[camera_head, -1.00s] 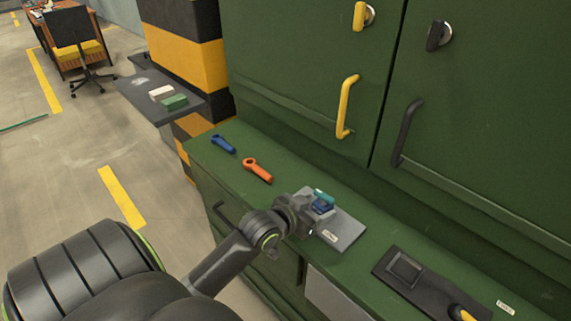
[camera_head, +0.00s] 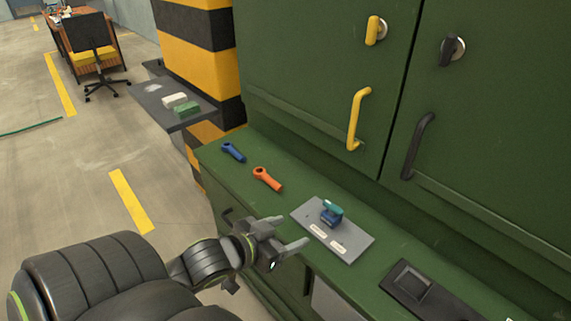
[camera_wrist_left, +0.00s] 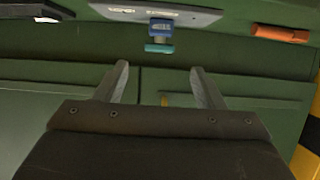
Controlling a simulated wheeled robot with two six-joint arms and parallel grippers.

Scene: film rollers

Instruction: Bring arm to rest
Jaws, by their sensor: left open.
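My left gripper (camera_head: 288,232) is open and empty. It is in front of the green cabinet's ledge, near the grey plate, and apart from it. In the left wrist view its two fingers (camera_wrist_left: 159,82) stand apart with nothing between them. A small blue and teal piece (camera_head: 331,212) sits on the grey plate (camera_head: 358,242), which carries white labels. The piece (camera_wrist_left: 160,35) and plate (camera_wrist_left: 208,17) also show at the top of the left wrist view. My right gripper is in neither view.
An orange tool (camera_head: 267,179) and a blue tool (camera_head: 233,152) lie on the green ledge (camera_head: 290,192). A black tray (camera_head: 413,284) is at right. Cabinet doors with a yellow handle (camera_head: 357,120) and a black handle (camera_head: 416,147) rise behind. Green and white blocks rest on a grey shelf (camera_head: 150,104).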

